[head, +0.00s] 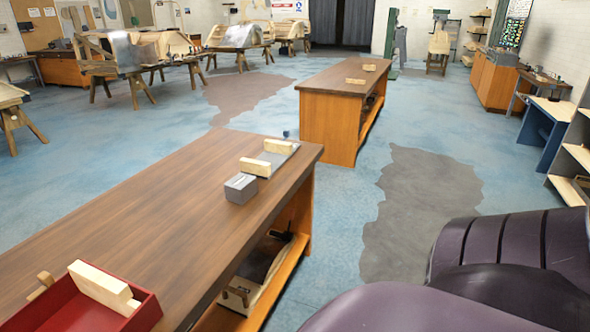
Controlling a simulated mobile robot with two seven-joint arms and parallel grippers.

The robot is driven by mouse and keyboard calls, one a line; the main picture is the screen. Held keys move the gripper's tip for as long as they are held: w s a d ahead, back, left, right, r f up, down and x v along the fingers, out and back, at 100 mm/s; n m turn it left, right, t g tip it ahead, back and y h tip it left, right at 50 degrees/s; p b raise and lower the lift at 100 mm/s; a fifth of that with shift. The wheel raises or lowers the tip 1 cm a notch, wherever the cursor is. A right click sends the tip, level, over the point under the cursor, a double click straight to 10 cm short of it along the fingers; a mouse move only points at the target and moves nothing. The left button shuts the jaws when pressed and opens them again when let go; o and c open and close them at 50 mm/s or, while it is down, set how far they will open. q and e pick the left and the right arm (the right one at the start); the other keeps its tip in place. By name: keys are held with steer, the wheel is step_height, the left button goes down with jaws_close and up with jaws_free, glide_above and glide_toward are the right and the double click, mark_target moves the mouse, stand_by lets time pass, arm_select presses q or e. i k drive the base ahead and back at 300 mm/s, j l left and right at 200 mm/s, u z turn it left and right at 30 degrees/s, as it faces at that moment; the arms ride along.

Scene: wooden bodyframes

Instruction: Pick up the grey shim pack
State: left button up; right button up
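A small grey block-like pack (240,188), which looks like the grey shim pack, sits on the near brown workbench (150,215). It is close to the bench's right edge, towards its far end. Its top is lighter grey and shows fine lines. Nothing covers it. Neither of my grippers is in view.
Just beyond the pack, pale wooden blocks (256,167) rest on and beside a grey plate. A red tray (85,310) holding a pale wooden piece stands at the bench's near end. A second bench (335,85) stands farther back. Open blue floor (350,205) lies right of the near bench.

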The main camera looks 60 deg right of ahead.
mark_target(241, 188)
steer(key=z, duration=1.35)
steer(key=i+l+u, duration=0.15)
steer(key=u, duration=0.9)
steer(key=l+u, duration=0.6)
steer(key=l, duration=0.2)
steer(key=l+u, duration=0.2)
steer(key=l, duration=0.35)
steer(key=l+u, duration=0.15)
steer(key=l, duration=0.45)
steer(key=k+l+u, duration=0.2)
steer(key=l, duration=0.35)
steer(key=k+l, duration=0.1)
steer(key=l, duration=1)
steer(key=k+l, duration=0.15)
steer(key=l, duration=0.45)
steer(key=u, duration=0.05)
